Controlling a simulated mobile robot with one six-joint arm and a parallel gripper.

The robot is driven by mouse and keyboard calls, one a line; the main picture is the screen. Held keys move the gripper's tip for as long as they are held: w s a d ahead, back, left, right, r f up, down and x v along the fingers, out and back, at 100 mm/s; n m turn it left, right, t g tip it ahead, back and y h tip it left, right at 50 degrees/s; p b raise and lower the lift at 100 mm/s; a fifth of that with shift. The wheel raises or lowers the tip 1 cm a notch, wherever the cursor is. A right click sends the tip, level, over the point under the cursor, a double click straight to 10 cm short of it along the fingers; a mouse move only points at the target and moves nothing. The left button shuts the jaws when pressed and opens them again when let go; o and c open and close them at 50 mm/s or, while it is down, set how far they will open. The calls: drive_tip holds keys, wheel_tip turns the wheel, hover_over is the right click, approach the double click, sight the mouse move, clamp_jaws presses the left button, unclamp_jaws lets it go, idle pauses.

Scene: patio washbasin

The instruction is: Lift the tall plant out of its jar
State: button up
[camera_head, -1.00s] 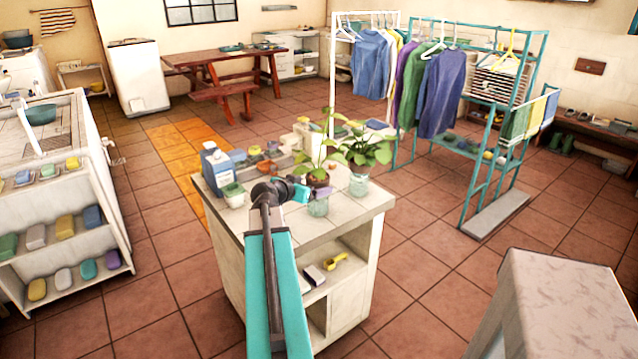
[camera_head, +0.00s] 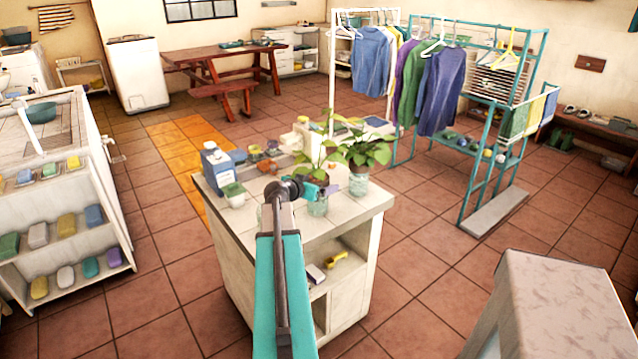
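The tall plant (camera_head: 318,150) has thin stems and green leaves and stands upright in a clear glass jar (camera_head: 318,207) on the tiled counter (camera_head: 345,212). A bushier plant (camera_head: 367,150) stands to its right in another glass jar (camera_head: 358,184). My gripper (camera_head: 328,190) is at the tall plant, in front of its lower stems near the jar's mouth. My arm and wrist come in from below and hide part of the counter. The fingers are too small to tell whether they are open, shut or touching the stems.
A blue-and-white bottle (camera_head: 217,165), a cup with a green top (camera_head: 234,194) and small pots (camera_head: 268,166) stand on the counter's left and back. A clothes rack (camera_head: 480,180) is behind on the right. A pale stand (camera_head: 550,300) is at the front right.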

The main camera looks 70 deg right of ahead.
sight(320, 174)
drive_tip(key=shift+c, duration=0.2)
drive_tip(key=c, duration=1.3)
drive_tip(key=shift+r, duration=0.1)
drive_tip(key=shift+r+b, duration=0.6)
drive_tip(key=shift+r, duration=1)
drive_tip(key=a+b, duration=0.1)
drive_tip(key=a, duration=0.2)
drive_tip(key=s+a+b, duration=0.1)
drive_tip(key=a+b, duration=0.1)
drive_tip(key=a, duration=0.2)
drive_tip(key=s+a+b, duration=0.1)
drive_tip(key=a+b, duration=0.1)
drive_tip(key=a, duration=0.1)
drive_tip(key=shift+s+a+r, duration=0.15)
drive_tip(key=shift+a+r, duration=0.1)
drive_tip(key=shift+r, duration=0.15)
drive_tip(key=shift+a+b, duration=0.15)
drive_tip(key=shift+b, duration=1.05)
